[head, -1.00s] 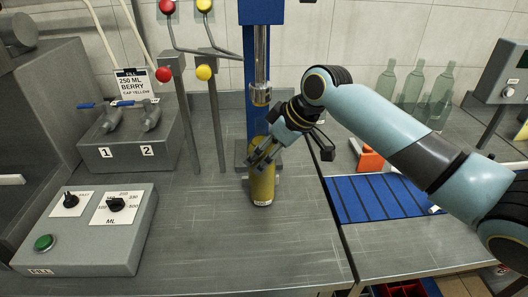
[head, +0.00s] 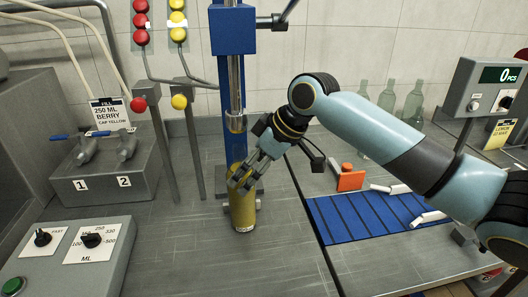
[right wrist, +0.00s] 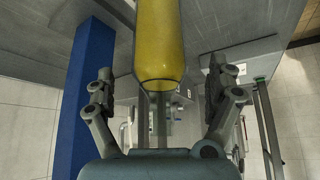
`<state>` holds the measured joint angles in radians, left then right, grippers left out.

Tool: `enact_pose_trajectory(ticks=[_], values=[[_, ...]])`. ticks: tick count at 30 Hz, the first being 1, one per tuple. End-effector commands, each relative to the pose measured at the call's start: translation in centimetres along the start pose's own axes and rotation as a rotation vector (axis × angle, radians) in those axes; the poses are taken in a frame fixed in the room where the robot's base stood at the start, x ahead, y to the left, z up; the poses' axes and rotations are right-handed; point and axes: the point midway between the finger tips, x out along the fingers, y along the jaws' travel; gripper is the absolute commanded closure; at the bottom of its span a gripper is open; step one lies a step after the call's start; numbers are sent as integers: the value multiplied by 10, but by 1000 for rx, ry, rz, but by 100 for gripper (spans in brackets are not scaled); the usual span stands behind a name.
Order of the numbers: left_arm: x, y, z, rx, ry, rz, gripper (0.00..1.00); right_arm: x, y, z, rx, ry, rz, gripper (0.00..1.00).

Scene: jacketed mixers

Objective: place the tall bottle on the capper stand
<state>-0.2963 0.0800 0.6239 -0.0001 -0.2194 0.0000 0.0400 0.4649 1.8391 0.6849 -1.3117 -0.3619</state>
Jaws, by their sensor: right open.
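The tall bottle (head: 243,212), filled yellow, stands upright on the bench at the foot of the blue capper column (head: 232,70). The capper's metal spindle (head: 236,120) hangs above and slightly left of it. The capper stand's grey foot (head: 222,182) is partly hidden behind the bottle; I cannot tell whether the bottle rests on it. My right gripper (head: 242,178) is at the bottle's upper part. In the right wrist view my right gripper (right wrist: 160,80) is open, its fingers spread apart on either side of the bottle (right wrist: 160,40) with gaps. My left gripper is out of view.
A two-nozzle filler (head: 105,170) and a control box with dials (head: 75,255) stand left. A blue conveyor (head: 370,215) with an orange piece (head: 350,178) lies right. Clear bottles (head: 388,95) and a counter box (head: 490,85) are behind. Bench front is clear.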

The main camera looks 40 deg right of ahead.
Motion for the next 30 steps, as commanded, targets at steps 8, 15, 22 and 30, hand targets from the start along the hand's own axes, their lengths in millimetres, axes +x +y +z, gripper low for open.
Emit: enact_pose_trajectory(ticks=[8, 15, 22, 30], values=[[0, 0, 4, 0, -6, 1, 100, -62, 2, 1, -6, -4, 5, 11], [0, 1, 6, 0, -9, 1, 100, -80, 0, 0, -2, -2, 1, 11], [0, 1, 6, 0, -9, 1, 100, -82, 0, 0, -1, -1, 0, 11], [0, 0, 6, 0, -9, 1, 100, -81, 0, 0, -1, -1, 0, 11]])
